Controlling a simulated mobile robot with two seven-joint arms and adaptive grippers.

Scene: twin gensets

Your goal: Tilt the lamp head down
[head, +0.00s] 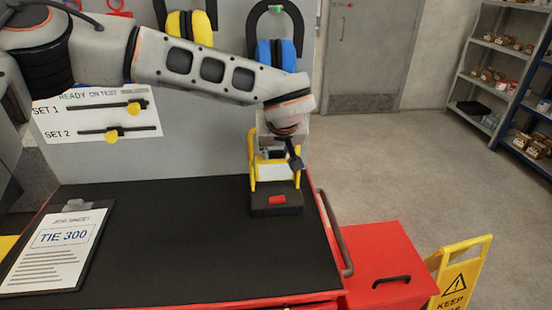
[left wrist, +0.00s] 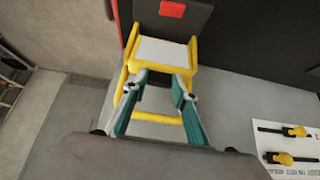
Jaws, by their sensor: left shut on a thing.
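The work lamp has a black base (head: 277,202) with a red button (head: 277,199), a yellow frame and a head with a pale panel (head: 272,171). It stands at the right end of the black bench top. In the left wrist view the lamp head (left wrist: 163,53) shows its pale panel and yellow rim, with the base beyond. My left gripper (head: 293,160) is at the lamp head, partly hiding it. Its teal fingers (left wrist: 158,92) are spread but shut on the lamp head; the exact contact is hard to see. My right gripper is not in view.
A clipboard (head: 59,248) lies at the left of the bench top (head: 190,240). Blue ear defenders (head: 276,53) hang behind the lamp. A bent rail (head: 335,235) runs along the bench's right edge. A red cabinet (head: 385,262) and yellow floor sign (head: 459,270) stand at right.

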